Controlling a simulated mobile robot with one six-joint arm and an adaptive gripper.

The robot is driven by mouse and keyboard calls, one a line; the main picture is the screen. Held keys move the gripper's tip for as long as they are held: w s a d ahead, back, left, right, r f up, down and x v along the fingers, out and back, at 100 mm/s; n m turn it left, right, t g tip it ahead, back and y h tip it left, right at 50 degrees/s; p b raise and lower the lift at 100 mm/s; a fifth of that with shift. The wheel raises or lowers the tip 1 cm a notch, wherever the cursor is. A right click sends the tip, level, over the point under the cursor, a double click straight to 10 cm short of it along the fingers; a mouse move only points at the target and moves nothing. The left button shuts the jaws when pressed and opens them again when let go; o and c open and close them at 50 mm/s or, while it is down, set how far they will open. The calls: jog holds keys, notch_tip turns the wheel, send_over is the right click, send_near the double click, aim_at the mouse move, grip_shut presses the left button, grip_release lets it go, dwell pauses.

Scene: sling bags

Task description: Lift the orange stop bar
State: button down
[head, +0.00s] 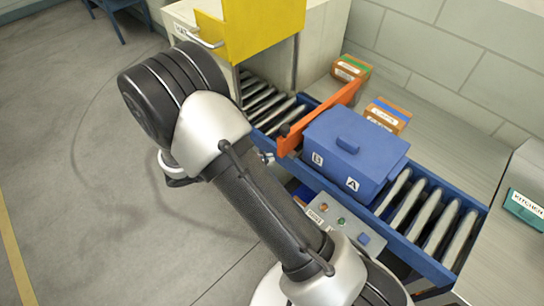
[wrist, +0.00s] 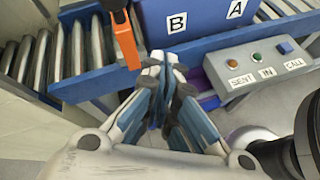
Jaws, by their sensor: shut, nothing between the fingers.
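The orange stop bar (head: 322,115) lies across the roller conveyor, against the left side of the blue lidded bin (head: 345,150). A dark knob shows at its near end. In the wrist view the bar's near end (wrist: 126,42) hangs at the conveyor's blue side rail, with the dark part above it. My gripper (wrist: 164,66) is shut and empty, just right of and below the bar's end in that view, apart from it in the picture. In the head view my arm hides most of the gripper. The bin, marked B and A, also shows in the wrist view (wrist: 200,18).
A control box (wrist: 262,68) with buttons labelled SENT, IN and CALL sits below the rail, right of my gripper. A yellow panel (head: 262,28) stands over the conveyor's far end. Small boxes (head: 387,115) lie on the bench behind. Floor at left is clear.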

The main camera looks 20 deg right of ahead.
notch_tip(320, 180, down, 12)
jog(key=w+a+n+t+h, duration=0.1)
jog(key=a+n+t, duration=0.1)
jog(key=n, duration=0.4)
jog(key=shift+w+a+f+t, duration=0.15)
jog(key=shift+w+f+t, duration=0.15)
jog(key=shift+t, duration=0.6)
jog(key=w+d, duration=0.3)
jog(key=d, duration=0.6)
jog(key=shift+r+b, duration=0.4)
jog(key=shift+w+a+r, duration=0.1)
jog(key=shift+r, duration=0.05)
